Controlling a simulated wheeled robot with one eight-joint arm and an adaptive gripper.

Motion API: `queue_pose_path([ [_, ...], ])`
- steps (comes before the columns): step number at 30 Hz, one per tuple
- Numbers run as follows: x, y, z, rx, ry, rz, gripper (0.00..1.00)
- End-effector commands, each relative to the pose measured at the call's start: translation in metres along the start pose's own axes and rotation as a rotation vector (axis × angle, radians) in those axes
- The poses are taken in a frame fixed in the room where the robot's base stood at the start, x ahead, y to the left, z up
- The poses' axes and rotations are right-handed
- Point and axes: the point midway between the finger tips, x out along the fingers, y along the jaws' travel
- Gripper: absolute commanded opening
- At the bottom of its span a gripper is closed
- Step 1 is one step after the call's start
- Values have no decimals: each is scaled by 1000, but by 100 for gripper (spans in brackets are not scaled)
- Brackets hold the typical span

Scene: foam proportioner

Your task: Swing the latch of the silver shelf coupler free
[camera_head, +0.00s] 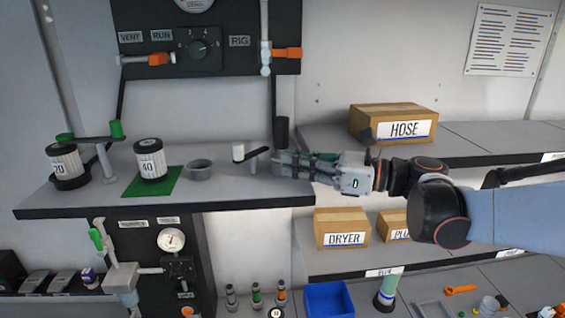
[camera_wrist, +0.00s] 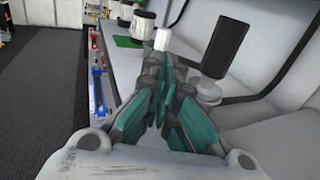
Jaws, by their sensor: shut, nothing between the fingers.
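My gripper (camera_head: 279,161) is shut and empty above the right part of the grey shelf (camera_head: 225,188). Its fingers also show in the wrist view (camera_wrist: 168,82). Just left of the fingertips stands a small grey post with a dark lever ending in a white grip (camera_head: 238,152). An upright black grip (camera_head: 282,133) rises just behind the fingers; in the wrist view this black grip (camera_wrist: 228,47) stands above a pale post (camera_wrist: 208,91), right of the fingertips. I cannot tell which is the silver coupler's latch. The fingers hide part of this area, and contact is unclear.
On the shelf stand a grey ring (camera_head: 200,168), a canister marked 40 (camera_head: 150,160) on a green mat, and a canister marked 20 (camera_head: 67,164) beside a green-handled lever (camera_head: 115,129). A HOSE box (camera_head: 395,123) sits on the right shelf. A black valve panel hangs behind.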

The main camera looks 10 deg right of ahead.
Motion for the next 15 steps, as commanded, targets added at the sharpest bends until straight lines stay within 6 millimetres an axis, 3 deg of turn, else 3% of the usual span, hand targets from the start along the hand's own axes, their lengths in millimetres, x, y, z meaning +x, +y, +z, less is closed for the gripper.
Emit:
queue_pose_path([
  [6,44,1,0,0,0,5,0],
  [15,77,0,0,0,0,1,0],
])
